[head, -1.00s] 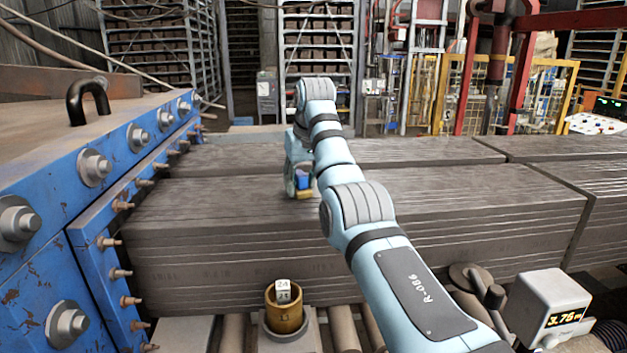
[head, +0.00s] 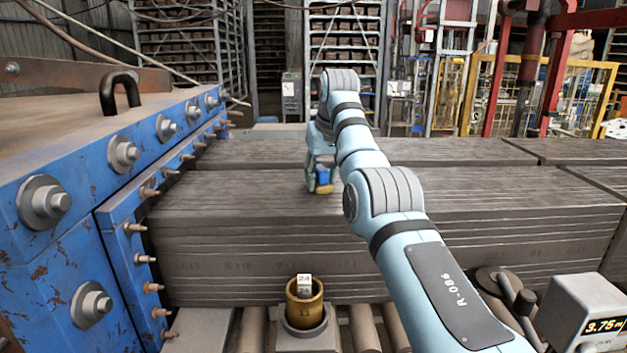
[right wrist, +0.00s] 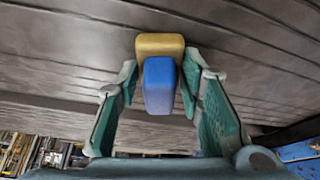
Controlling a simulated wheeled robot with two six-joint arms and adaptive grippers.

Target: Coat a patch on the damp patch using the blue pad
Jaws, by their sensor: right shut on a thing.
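The blue pad (head: 323,175) has a blue block and a yellow face, which shows in the right wrist view (right wrist: 160,45). My right gripper (head: 320,180) is shut on its blue part (right wrist: 159,85), one finger on each side. The pad is at the grey stacked clay slab (head: 250,187), with its yellow end toward the surface. I cannot tell whether it touches. I cannot make out a distinct damp patch; the slab top shows only uneven darker streaks. My arm hides part of the slab. My left gripper is not in view.
A blue bolted machine frame (head: 75,190) with protruding studs borders the slab on the left. A tan cup (head: 304,310) with a numbered block stands in front, by rollers. A display box (head: 590,315) reading 3.75 m is at the lower right. The slab top is otherwise clear.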

